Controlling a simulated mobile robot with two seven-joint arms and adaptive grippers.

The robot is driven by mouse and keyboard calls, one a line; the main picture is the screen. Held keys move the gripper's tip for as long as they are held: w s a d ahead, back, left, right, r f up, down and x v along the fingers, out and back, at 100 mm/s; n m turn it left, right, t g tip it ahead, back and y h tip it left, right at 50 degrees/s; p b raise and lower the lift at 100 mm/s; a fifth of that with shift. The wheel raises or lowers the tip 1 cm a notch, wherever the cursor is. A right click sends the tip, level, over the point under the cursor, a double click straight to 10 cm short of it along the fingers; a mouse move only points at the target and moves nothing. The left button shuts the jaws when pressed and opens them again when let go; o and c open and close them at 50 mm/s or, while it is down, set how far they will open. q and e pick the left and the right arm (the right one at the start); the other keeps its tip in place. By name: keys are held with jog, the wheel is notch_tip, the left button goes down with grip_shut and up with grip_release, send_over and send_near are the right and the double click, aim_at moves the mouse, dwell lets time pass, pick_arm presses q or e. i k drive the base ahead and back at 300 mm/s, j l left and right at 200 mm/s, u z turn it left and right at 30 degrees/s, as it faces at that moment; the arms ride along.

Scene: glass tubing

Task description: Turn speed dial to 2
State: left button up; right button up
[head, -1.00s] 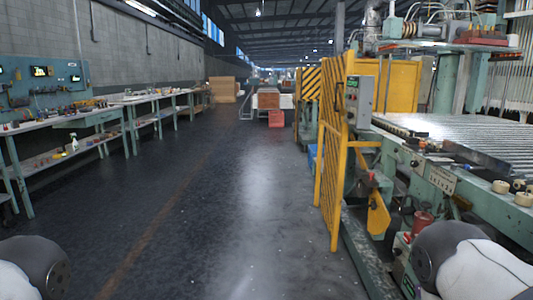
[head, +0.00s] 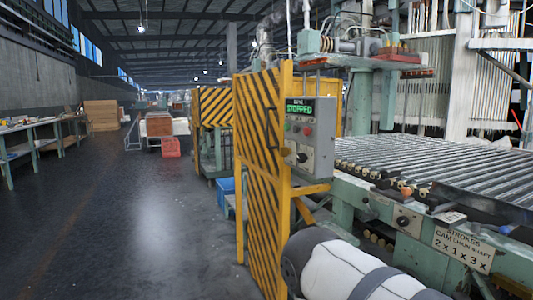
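A grey control box (head: 310,137) is mounted by the yellow gate, right of the picture's middle. Its small screen (head: 300,107) reads STOPPED in green. Below the screen are a few small buttons, one of them red (head: 308,131), and a dark knob (head: 302,157). Another dark round knob (head: 403,221) sits on the green machine frame, left of a sign (head: 463,250) about strokes. I cannot tell which knob is the speed dial, nor read any setting. Part of my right arm shows at the bottom; its gripper is outside the picture. My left gripper is not in view.
A yellow gate with black stripes (head: 258,150) stands left of the control box. The roller bed (head: 430,160) of the machine fills the right side. Red crates (head: 171,147) stand farther back. The dark floor (head: 140,230) at left is open, with workbenches along the wall.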

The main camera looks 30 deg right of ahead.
aim_at(301, 158)
jog(key=i+j, duration=0.1)
jog(key=i, duration=2.35)
jog(key=l+z, duration=0.05)
jog(key=l, duration=0.05)
